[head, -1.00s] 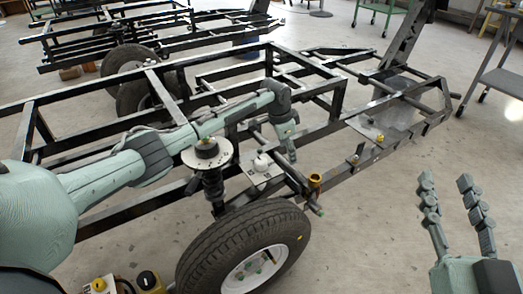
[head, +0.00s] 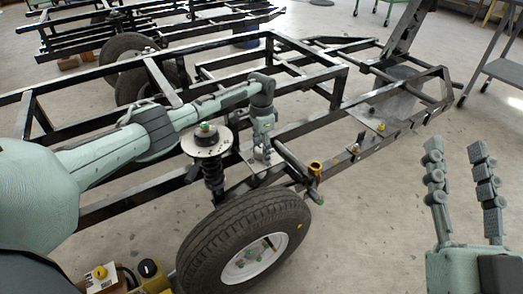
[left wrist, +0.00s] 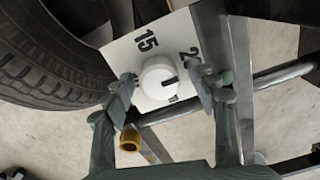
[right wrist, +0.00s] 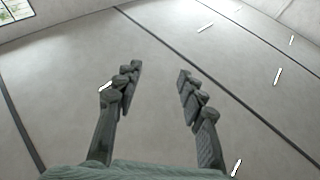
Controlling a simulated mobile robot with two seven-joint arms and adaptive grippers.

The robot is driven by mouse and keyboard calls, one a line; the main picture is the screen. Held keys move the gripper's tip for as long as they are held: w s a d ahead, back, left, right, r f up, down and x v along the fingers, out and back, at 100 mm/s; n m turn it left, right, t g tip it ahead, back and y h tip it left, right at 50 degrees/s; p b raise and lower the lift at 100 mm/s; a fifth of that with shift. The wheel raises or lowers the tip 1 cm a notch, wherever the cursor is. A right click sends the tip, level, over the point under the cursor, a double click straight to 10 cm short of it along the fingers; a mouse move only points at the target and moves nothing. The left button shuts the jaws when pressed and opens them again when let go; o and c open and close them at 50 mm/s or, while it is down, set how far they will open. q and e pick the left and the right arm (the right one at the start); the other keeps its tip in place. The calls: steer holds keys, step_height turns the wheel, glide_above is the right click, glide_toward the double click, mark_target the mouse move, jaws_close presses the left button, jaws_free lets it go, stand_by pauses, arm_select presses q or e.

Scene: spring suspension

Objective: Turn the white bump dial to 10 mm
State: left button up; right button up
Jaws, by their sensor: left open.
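The white bump dial (left wrist: 157,74) is a round knob with a dark mark on its lower right side. It sits on a white plate (left wrist: 128,50) printed with 15 and a partly hidden number starting with 2. My left gripper (left wrist: 164,84) is open, with one finger on each side of the dial; I cannot tell whether they touch it. In the head view my left gripper (head: 262,150) points down over the plate and hides the dial.
The black vehicle frame (head: 300,133) spans the view. A strut with a round top plate (head: 206,141) stands left of my left gripper, and a tyre (head: 215,240) is below. A brass-coloured cup (head: 315,168) is to the right. Floor around my right gripper is clear.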

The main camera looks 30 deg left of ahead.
arm_select(q)
steer(key=c, duration=1.2)
steer(key=shift+o, duration=0.2)
